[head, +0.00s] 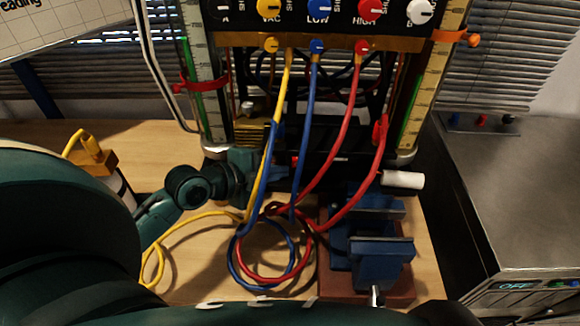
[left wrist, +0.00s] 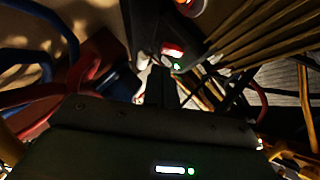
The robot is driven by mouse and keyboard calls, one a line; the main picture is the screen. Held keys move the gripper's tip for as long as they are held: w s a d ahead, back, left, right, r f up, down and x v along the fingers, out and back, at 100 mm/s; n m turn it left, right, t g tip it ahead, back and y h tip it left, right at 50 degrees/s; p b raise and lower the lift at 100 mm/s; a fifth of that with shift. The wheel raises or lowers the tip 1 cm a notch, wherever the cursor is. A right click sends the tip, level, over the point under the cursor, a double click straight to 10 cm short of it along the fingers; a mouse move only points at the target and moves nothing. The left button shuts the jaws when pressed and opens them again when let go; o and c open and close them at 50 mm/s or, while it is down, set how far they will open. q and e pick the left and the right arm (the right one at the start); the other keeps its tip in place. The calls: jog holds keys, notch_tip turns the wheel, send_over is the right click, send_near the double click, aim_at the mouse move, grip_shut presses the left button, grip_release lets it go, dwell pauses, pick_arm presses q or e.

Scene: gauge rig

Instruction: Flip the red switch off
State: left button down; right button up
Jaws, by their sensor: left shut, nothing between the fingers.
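The red switch (left wrist: 172,49) shows in the left wrist view as a small red rocker on a dark housing, with a small green light beside it. In the head view a small red spot (head: 295,159) low behind the hoses may be the same switch; it is too small to be sure. My left gripper (left wrist: 161,86) is shut and empty, its fingertips just short of the switch, apparently apart from it. In the head view my left gripper (head: 270,163) reaches in from the left behind the yellow and blue hoses, which partly hide it. My right gripper is not in view.
Yellow (head: 286,90), blue (head: 314,110) and red (head: 352,110) hoses hang from the gauge panel and coil on the wooden bench (head: 185,270). A blue vise (head: 382,262) stands right of the coils. A grey metal cabinet (head: 515,200) is at the right.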

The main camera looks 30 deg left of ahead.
aim_at(301, 167)
pick_arm(q)
jog(key=x, duration=0.3)
jog(key=shift+w+d+f, duration=0.15)
jog(key=shift+w+d, duration=0.05)
jog(key=shift+w, duration=0.1)
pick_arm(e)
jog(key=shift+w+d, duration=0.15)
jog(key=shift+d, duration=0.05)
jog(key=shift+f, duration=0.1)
pick_arm(q)
jog(key=shift+w+a+f+t+b, duration=0.2)
jog(key=shift+t+b, duration=0.1)
jog(key=shift+b, duration=0.4)
jog(key=shift+r+p, duration=0.75)
jog(key=shift+r, duration=0.05)
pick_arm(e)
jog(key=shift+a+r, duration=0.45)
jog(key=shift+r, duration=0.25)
